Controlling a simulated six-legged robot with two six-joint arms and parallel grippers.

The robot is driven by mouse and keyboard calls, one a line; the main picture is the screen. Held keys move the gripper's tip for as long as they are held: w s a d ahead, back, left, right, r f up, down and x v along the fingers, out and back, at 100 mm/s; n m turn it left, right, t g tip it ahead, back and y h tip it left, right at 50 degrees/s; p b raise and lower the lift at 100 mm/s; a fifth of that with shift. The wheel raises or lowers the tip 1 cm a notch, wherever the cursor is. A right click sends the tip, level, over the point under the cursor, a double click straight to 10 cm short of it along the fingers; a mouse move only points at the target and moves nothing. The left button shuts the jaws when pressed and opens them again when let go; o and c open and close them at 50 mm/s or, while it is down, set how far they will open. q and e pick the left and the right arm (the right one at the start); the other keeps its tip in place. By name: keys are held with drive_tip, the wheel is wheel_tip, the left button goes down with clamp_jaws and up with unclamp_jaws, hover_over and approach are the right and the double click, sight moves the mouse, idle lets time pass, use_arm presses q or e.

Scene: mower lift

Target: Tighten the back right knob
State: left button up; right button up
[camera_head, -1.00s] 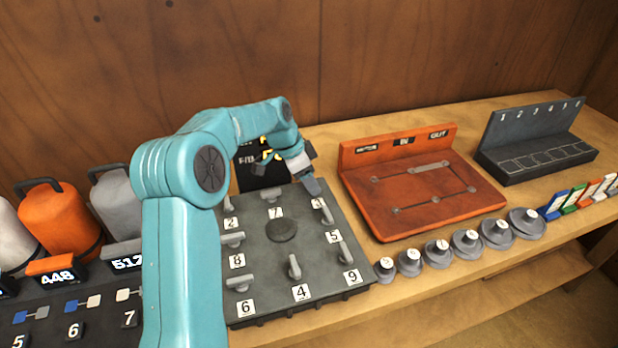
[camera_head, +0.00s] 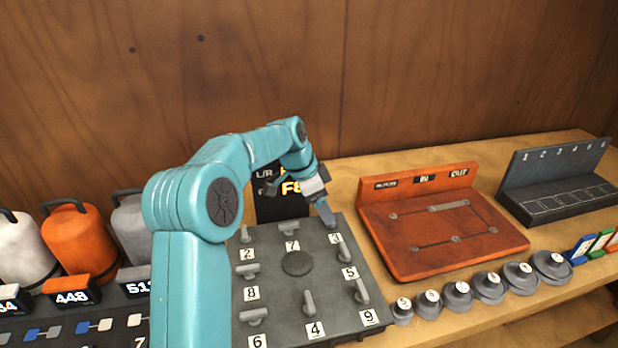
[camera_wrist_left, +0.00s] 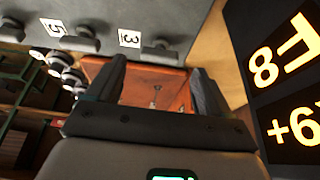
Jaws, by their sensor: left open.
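The grey knob board (camera_head: 275,290) carries several T-shaped knobs with number labels around a round dark hub (camera_head: 298,263). The back right knob is the one by label 3 (camera_head: 336,239); in the head view my gripper mostly hides it. In the left wrist view this knob (camera_wrist_left: 162,50) stands beside its label, just beyond the tips of my fingers. My left gripper (camera_head: 326,212) is open and points down at the board's back right corner. In the left wrist view its two fingers (camera_wrist_left: 162,78) are spread with nothing between them.
A black display (camera_head: 280,203) with lit yellow characters stands behind the board, close to my left wrist. An orange panel (camera_head: 440,240) lies to the right, with grey round weights (camera_head: 458,295) along its front. Knob 5 (camera_head: 345,256) is just in front of knob 3.

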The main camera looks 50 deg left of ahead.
use_arm(q)
drive_tip(key=v, duration=1.3)
drive_tip(key=shift+p, duration=0.45)
drive_tip(key=shift+d+f, duration=0.1)
